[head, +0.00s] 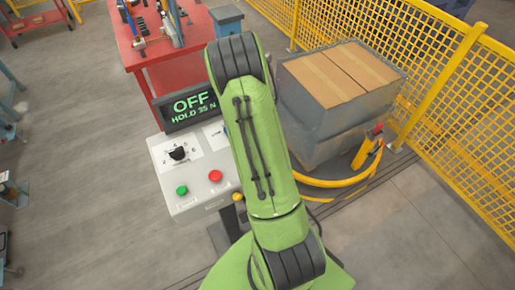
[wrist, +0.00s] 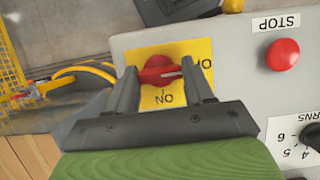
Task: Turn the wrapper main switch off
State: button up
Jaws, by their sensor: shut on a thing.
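The wrapper main switch is a red rotary knob (wrist: 158,68) on a yellow plate (wrist: 150,99) in the wrist view. My gripper (wrist: 160,72) is shut on it, one finger on each side. The knob's handle lies crosswise between the fingers, its pale mark pointing right. An upside-down "ON" label is below the knob; another label at the right is partly hidden by a finger. In the head view the display (head: 190,107) reads "OFF" and "HOLD 35 N". There my arm hides the switch and my gripper.
The grey control panel (head: 200,207) also carries a red stop button (head: 215,176), a green button (head: 182,190) and a black dial (head: 178,153). The stop button (wrist: 283,54) is right of my gripper in the wrist view. Wrapped boxes (head: 340,75) and yellow fencing (head: 470,110) stand at the right.

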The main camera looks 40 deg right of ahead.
dwell(0.3)
jog(key=o, duration=1)
jog(key=shift+o, duration=0.2)
jog(key=p+v, duration=0.1)
jog(key=v, duration=1.4)
jog(key=shift+r, duration=0.4)
jog(key=shift+w, duration=0.15)
